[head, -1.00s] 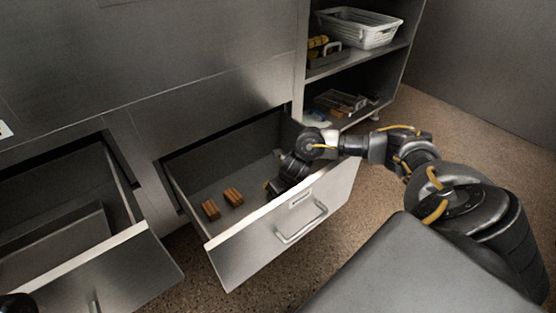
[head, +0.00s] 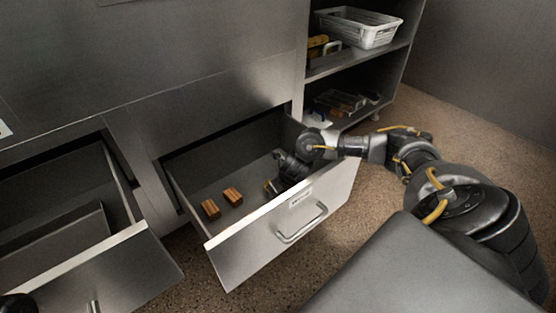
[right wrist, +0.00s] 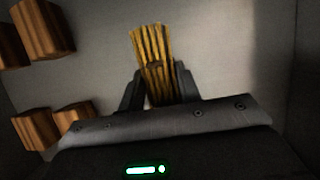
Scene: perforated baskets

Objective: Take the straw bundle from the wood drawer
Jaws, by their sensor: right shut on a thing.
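The straw bundle (right wrist: 152,45) is a yellow bunch of thin stalks. In the right wrist view it stands between the two fingers of my right gripper (right wrist: 158,88), which is shut on it. In the head view my right gripper (head: 271,187) reaches down inside the open drawer (head: 262,245), near its right end, and mostly hides the bundle. Brown wood blocks (head: 210,209) lie on the drawer floor to the left of the gripper; several wood pieces (right wrist: 40,28) also show in the right wrist view.
A second open drawer (head: 75,278) on the left holds a grey inner part. A shelf unit at the back right holds a white perforated basket (head: 368,38) and trays (head: 340,100). The drawer's front wall stands close beside my right arm. The floor at right is clear.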

